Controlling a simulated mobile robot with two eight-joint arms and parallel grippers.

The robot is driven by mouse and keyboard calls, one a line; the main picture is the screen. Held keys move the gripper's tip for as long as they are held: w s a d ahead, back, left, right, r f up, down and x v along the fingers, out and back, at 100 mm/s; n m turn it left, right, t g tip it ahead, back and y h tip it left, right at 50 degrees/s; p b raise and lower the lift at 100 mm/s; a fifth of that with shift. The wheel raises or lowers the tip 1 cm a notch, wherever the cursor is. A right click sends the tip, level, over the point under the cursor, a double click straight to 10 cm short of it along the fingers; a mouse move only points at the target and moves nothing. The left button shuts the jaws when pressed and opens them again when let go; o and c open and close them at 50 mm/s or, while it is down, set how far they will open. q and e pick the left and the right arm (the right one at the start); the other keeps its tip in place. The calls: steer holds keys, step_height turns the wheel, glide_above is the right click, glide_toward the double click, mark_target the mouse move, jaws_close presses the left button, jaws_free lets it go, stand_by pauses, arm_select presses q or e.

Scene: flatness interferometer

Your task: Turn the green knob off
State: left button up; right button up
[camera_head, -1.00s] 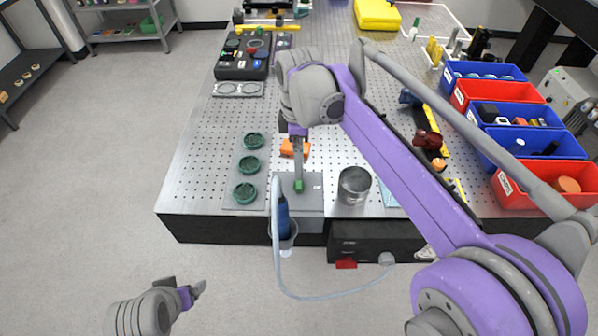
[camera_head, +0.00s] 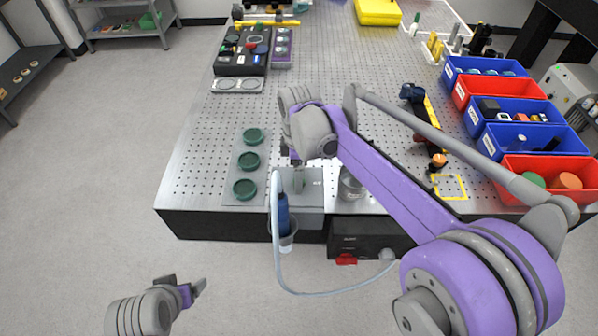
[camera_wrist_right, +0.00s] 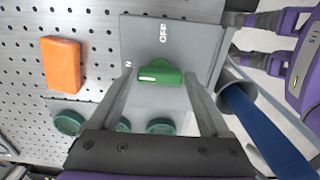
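The green knob (camera_wrist_right: 160,72) sits on a grey plate (camera_wrist_right: 205,45) marked OFF above it in the wrist view; another label at its left is partly covered. The knob's bar lies across the picture, roughly level. My right gripper (camera_wrist_right: 160,82) is open, with one finger on each side of the knob; I cannot tell whether they touch it. In the head view my right gripper (camera_head: 297,182) reaches down over the plate (camera_head: 312,205) and hides the knob. My left gripper (camera_head: 188,287) is open and empty, low at the left, away from the table.
An orange block (camera_wrist_right: 61,65) lies left of the plate in the wrist view. Green round dishes (camera_head: 249,162) stand left of the plate. A metal can (camera_head: 350,186) stands to its right. A cup (camera_head: 287,243) with a blue object hangs at the front edge beside a pale hose (camera_head: 277,270).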

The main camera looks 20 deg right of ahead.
steer(key=c, duration=1)
steer(key=shift+m, duration=0.3)
steer(key=m, duration=1.3)
steer(key=shift+m, duration=2.1)
